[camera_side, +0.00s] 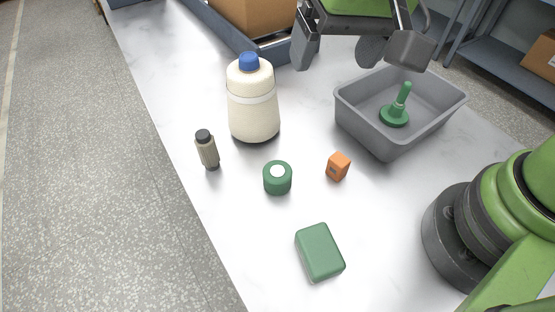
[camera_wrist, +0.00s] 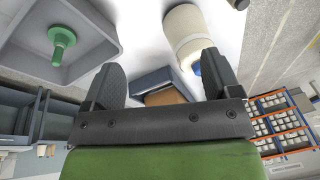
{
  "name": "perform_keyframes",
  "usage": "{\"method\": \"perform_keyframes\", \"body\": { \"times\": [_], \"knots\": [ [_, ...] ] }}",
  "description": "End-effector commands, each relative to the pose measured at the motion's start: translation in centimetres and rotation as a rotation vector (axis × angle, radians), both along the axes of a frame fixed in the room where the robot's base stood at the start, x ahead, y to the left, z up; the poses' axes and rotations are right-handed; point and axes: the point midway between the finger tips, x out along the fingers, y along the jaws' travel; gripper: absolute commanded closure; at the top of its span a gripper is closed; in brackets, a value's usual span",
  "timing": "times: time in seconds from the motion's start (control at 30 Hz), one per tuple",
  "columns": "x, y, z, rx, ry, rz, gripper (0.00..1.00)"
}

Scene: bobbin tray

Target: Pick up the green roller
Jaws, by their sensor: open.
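A short green cylinder (camera_side: 277,184) with a white disc on top stands on the white table in the side view. A green piece with a round base and an upright stem (camera_side: 397,113) stands in the grey tray (camera_side: 375,141); it also shows in the wrist view (camera_wrist: 61,42). I cannot tell for sure which of these is the green roller. My gripper (camera_side: 357,58) is open and empty above the back of the table, behind the tray. Its spread fingers show in the wrist view (camera_wrist: 160,62), apart from both green pieces.
A cream bottle (camera_side: 254,116) with a blue cap stands left of the tray. A dark-capped vial (camera_side: 207,152), an orange block (camera_side: 338,167) and a green block (camera_side: 320,251) are on the table. A blue-grey bin with a cardboard box (camera_side: 262,14) is behind. The table's front is mostly clear.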

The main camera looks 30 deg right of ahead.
Motion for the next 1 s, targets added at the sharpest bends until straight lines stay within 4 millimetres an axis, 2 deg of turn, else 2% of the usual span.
{"method": "perform_keyframes", "body": {
  "times": [0.03, 0.1, 0.2, 0.3, 0.43, 0.7, 0.87, 1.0],
  "knots": [
    [0.2, 1.5, -2.0, -0.026, 0.033, 0.022, 0.17],
    [0.4, 3.3, -4.4, -0.052, 0.06, 0.038, 0.17],
    [0.2, 5.2, -7.5, -0.085, 0.088, 0.057, 0.17],
    [-0.1, 6.5, -9.6, -0.108, 0.106, 0.069, 0.17],
    [-0.4, 7.2, -11.2, -0.122, 0.115, 0.075, 0.17],
    [0.0, 7.2, -15.0, -0.126, 0.118, 0.075, 0.17],
    [0.2, 7.2, -16.1, -0.124, 0.117, 0.075, 0.17],
    [0.5, 7.4, -17.8, -0.124, 0.119, 0.074, 0.17]
  ]
}}
